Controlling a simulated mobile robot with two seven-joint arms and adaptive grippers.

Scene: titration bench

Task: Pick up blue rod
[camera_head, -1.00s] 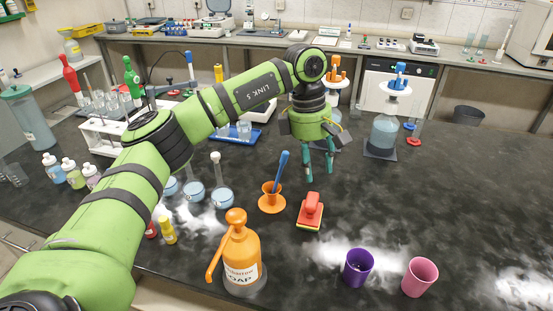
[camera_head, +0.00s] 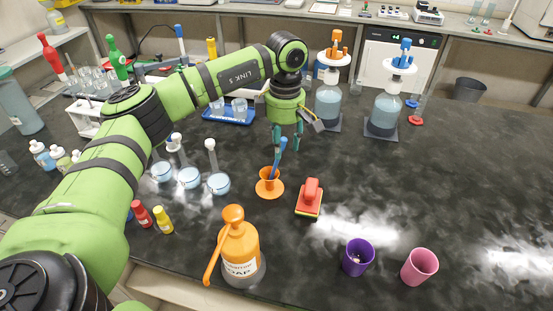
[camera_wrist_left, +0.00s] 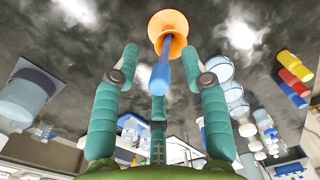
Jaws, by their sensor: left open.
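The blue rod (camera_head: 279,155) leans in an orange funnel-shaped holder (camera_head: 269,187) on the dark bench, its top tilted to the right. In the left wrist view the blue rod (camera_wrist_left: 160,77) points toward the camera, with the orange holder (camera_wrist_left: 168,27) behind it. My left gripper (camera_head: 286,147) is open, its teal fingers close above the holder at the rod's upper end. In the left wrist view the rod's end appears between the open fingers (camera_wrist_left: 167,65); I cannot tell whether they touch it. My right gripper is not in view.
A red sponge-like block (camera_head: 310,198) lies right of the holder. An orange soap bottle (camera_head: 238,248) stands in front. Flasks (camera_head: 190,178) stand left of the holder. Purple (camera_head: 357,257) and pink (camera_head: 419,266) cups stand front right. The bench at right is mostly clear.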

